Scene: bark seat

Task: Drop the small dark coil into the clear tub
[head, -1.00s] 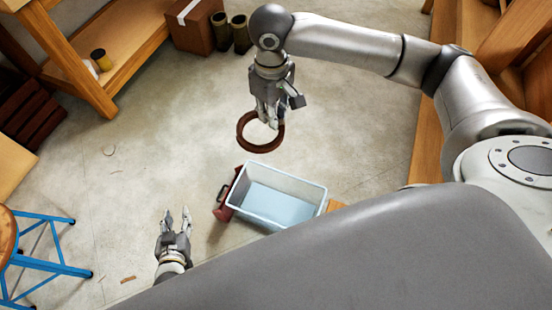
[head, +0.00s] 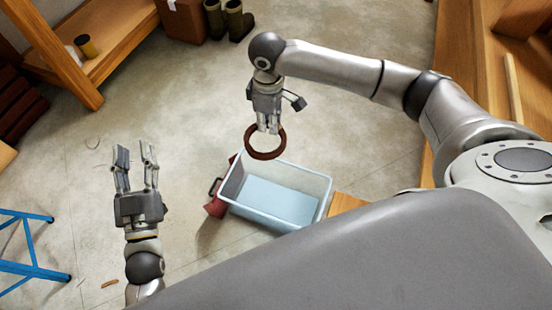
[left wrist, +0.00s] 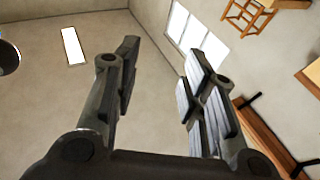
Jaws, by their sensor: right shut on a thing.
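The small dark coil (head: 265,154) is a dark reddish-brown ring. My right gripper (head: 268,129) is shut on its upper edge, and the ring hangs below the fingers. The clear tub (head: 325,200) is a pale, see-through rectangular box on the floor. In the head view the ring overlaps the tub's far left rim; its height above the tub is hard to tell. No contents show in the tub. My left gripper (head: 135,152) is open and empty, left of the tub. Its spread fingers also show in the left wrist view (left wrist: 160,75).
A red object (head: 216,207) with a dark handle stands against the tub's left side. A wooden block (head: 346,203) is at its right. A blue-legged stool (head: 35,265) is at lower left. Boots (head: 240,20) and a box (head: 183,20) stand at the back. Floor between is mostly clear.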

